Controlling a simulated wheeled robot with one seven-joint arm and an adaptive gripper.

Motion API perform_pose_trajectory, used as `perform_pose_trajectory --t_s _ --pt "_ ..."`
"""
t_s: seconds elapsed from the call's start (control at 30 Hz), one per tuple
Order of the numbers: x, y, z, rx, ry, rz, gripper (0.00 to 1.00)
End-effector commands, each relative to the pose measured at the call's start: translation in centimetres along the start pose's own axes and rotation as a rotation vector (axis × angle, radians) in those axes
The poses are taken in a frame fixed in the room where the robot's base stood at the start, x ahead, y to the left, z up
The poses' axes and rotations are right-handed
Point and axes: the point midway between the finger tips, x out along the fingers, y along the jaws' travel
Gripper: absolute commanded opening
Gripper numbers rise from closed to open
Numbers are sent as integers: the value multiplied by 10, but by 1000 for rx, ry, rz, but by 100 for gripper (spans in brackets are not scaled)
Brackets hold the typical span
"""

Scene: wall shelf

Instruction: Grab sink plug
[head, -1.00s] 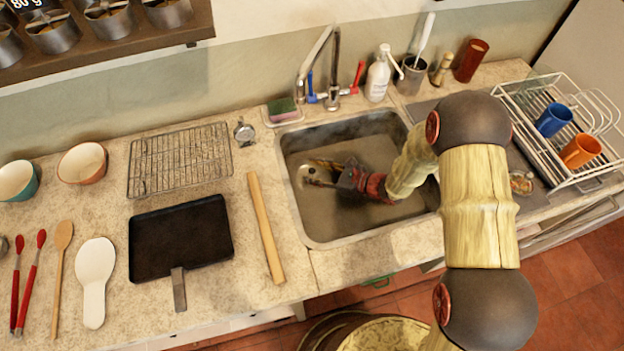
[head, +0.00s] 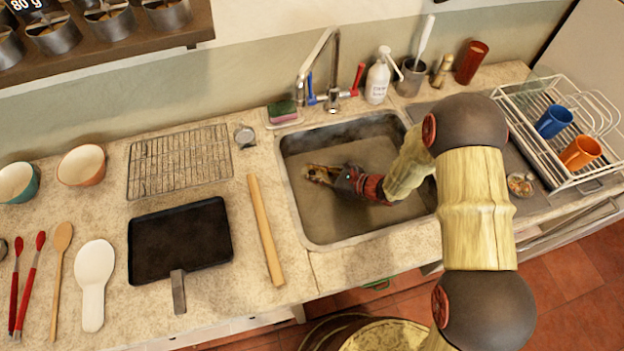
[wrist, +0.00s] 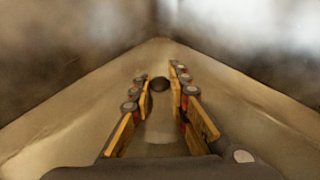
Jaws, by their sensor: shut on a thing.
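My gripper (head: 316,174) is down inside the sink basin, at its left side, with the wrist reaching in from the right. In the wrist view, my gripper (wrist: 162,85) has its fingertips close together on a small dark round thing, which looks like the sink plug (wrist: 160,84). The plug is hidden by the fingers in the head view. The sink (head: 340,235) is a grey metal basin; its corner shows beyond the fingertips in the wrist view. I cannot tell whether the plug touches the basin floor.
The tap (head: 325,70) stands behind the sink. A sponge (head: 283,109) is at its back left and a white soap bottle (head: 378,80) at its back right. A wooden stick (head: 265,230) and a black pan (head: 180,240) lie to the left. A dish rack (head: 560,130) stands right.

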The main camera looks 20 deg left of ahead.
Motion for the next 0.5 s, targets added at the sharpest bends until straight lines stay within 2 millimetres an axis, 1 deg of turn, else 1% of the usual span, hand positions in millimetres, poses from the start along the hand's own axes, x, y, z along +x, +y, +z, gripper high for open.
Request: perform_pose_trajectory --t_s 0.33,0.43,0.5 --pt "0 0 1 0 0 0 0" --pt "-3 0 8 -2 -1 0 0" --pt "-7 -1 18 -4 -2 -1 0"
